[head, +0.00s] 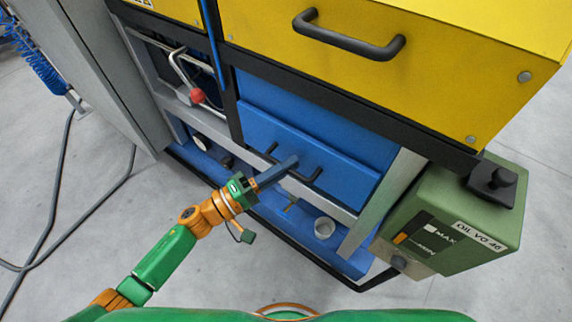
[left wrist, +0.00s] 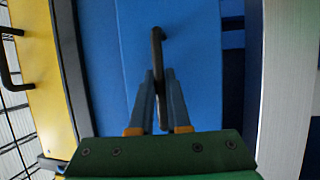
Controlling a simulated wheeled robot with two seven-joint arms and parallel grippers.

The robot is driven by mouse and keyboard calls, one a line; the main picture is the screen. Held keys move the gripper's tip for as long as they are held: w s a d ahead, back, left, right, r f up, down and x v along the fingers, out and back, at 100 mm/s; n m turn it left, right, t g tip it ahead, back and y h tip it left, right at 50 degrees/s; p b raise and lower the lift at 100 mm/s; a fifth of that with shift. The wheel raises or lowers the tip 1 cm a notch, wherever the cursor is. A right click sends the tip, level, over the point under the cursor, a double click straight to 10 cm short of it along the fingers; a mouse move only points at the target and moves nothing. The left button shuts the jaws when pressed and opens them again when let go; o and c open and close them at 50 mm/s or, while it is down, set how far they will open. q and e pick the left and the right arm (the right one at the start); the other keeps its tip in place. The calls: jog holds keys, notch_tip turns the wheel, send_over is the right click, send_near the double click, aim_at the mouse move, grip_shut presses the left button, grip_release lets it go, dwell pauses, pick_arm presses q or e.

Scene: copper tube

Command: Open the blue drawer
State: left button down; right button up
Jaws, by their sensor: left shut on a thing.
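The blue drawer (head: 310,125) sits under the yellow drawer in the machine's frame, and its front also fills the middle of the left wrist view (left wrist: 190,50). It has a dark bar handle (head: 312,174), which shows between my fingers in the left wrist view (left wrist: 157,40). My left gripper (head: 290,162) reaches the handle from the front and is shut on it. The drawer's top face shows in the head view, so it appears pulled out somewhat; how far I cannot tell. My right gripper is in neither view.
The yellow drawer (head: 440,60) with a black handle (head: 345,42) overhangs above. A green oil box (head: 445,215) stands at the right. A lever with a red knob (head: 197,96) is left of the drawer. A small metal cup (head: 324,228) stands on the blue ledge below. The grey floor in front is clear.

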pick_arm(q)
jog(key=s+a+p, duration=0.3)
jog(key=s+a, duration=0.4)
jog(key=s, duration=0.3)
jog(key=s+a+p, duration=0.3)
jog(key=s+a, duration=0.4)
jog(key=s, duration=0.2)
jog(key=shift+s+a+p, duration=0.2)
jog(key=shift+s+p, duration=0.1)
jog(key=shift+s, duration=0.05)
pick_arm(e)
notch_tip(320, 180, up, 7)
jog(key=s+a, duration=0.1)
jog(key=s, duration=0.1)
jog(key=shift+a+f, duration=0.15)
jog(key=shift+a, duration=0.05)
pick_arm(q)
jog(key=c, duration=0.9)
grip_release()
